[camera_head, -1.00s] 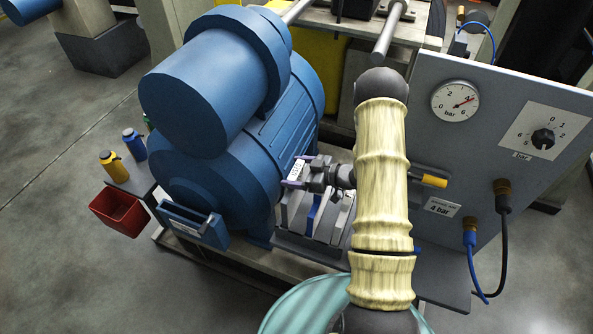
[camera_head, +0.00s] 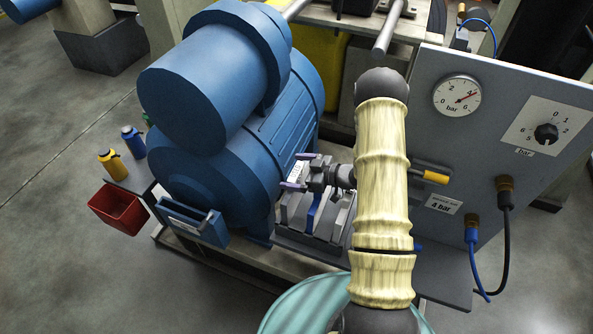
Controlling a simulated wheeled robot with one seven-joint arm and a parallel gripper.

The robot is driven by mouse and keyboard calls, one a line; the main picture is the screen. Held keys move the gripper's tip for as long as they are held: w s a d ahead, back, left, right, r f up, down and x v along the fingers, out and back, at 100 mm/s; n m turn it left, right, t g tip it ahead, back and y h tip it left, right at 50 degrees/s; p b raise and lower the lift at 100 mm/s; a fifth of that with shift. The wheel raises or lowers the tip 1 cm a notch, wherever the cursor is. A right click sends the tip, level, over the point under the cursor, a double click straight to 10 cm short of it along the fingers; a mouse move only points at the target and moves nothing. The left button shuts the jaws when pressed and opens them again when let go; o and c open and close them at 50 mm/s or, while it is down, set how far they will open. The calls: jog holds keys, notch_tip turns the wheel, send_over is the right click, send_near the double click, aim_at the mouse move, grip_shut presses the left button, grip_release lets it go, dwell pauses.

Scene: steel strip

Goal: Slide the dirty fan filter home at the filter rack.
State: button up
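My gripper (camera_head: 298,171) is over the left part of a grey rack (camera_head: 287,238) with several upright dividers, beside the blue motor-like fan housing (camera_head: 240,165). Its two purple-tipped fingers stand apart. A small pale labelled surface shows between them; I cannot tell whether it is a held part or lies behind. A blue upright plate (camera_head: 314,210) stands in the rack between grey ones. I cannot tell which piece is the dirty filter. My arm hides the rack's right end. A blue labelled pocket (camera_head: 196,227) hangs at the housing's lower front.
A grey panel (camera_head: 470,150) with a gauge (camera_head: 457,96), knob (camera_head: 546,134) and hoses stands close to the right of my arm. A red bin (camera_head: 118,208) and yellow (camera_head: 112,165) and blue bottles (camera_head: 134,142) are at left. Floor at lower left is clear.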

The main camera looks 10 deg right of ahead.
notch_tip(320, 180, up, 10)
jog(key=b, duration=0.1)
jog(key=shift+b, duration=0.35)
jog(key=shift+w, duration=0.1)
dwell(1.0)
jog(key=s+d+r+m+h, duration=0.4)
jog(key=m+h, duration=0.3)
jog(key=h, duration=0.4)
jog(key=s+a+m+g, duration=0.2)
jog(key=s+g, duration=0.1)
jog(key=s, duration=0.5)
jog(key=s+a+r+m+g, duration=0.1)
jog(key=s+a+g, duration=0.1)
jog(key=s, duration=0.7)
jog(key=shift+r+m+g+h, duration=0.15)
jog(key=shift+m+g+h, duration=0.25)
jog(key=shift+g, duration=0.1)
